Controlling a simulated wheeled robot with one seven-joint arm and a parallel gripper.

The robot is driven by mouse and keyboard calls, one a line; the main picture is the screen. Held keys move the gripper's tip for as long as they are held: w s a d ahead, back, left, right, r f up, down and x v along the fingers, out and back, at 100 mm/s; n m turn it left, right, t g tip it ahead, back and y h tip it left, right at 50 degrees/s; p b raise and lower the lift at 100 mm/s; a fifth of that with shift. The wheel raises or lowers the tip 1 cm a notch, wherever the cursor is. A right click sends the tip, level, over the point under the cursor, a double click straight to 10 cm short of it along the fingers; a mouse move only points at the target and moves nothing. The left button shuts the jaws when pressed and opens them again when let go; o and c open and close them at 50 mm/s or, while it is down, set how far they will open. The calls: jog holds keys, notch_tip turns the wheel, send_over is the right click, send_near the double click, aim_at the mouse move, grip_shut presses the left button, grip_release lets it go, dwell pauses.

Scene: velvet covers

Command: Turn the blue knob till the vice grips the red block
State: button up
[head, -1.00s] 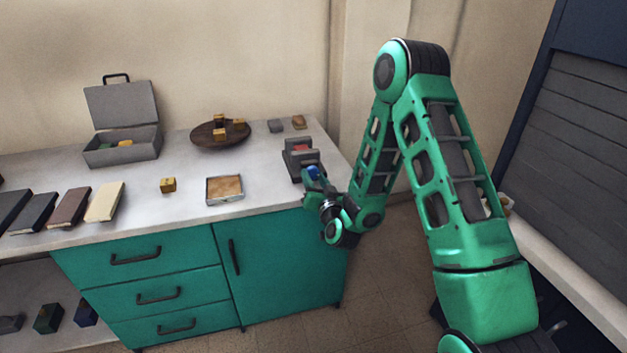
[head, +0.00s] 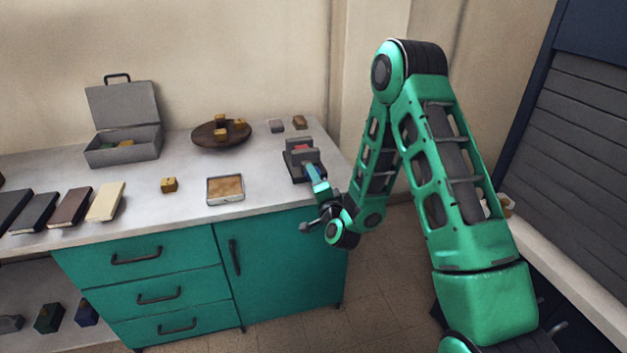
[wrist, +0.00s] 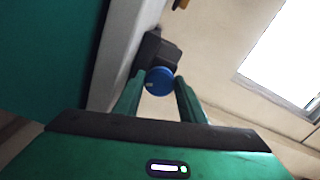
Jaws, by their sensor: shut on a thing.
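The dark grey vice (head: 292,169) stands at the right end of the white worktop in the head view. The red block (head: 302,148) shows as a small patch between its jaws; whether both jaws touch it is too small to tell. The blue knob (wrist: 160,76) is on the near side of the vice, and the wrist view shows its round face. My gripper (wrist: 158,92) is shut on the knob, with one green finger on each side. In the head view my gripper (head: 318,180) reaches to the vice from the front right, and its fingers largely hide the knob.
An open shallow box (head: 225,197) and a yellow cube (head: 169,185) lie left of the vice. A round brown dish (head: 207,141) with several cubes, a grey case (head: 110,157) and a row of books (head: 70,207) are farther left. Two small blocks (head: 276,126) (head: 300,122) lie behind the vice.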

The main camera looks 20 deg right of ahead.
jog(key=shift+s+f+m, duration=0.1)
jog(key=shift+m, duration=0.7)
jog(key=o, duration=1.1)
jog(key=shift+c, duration=0.2)
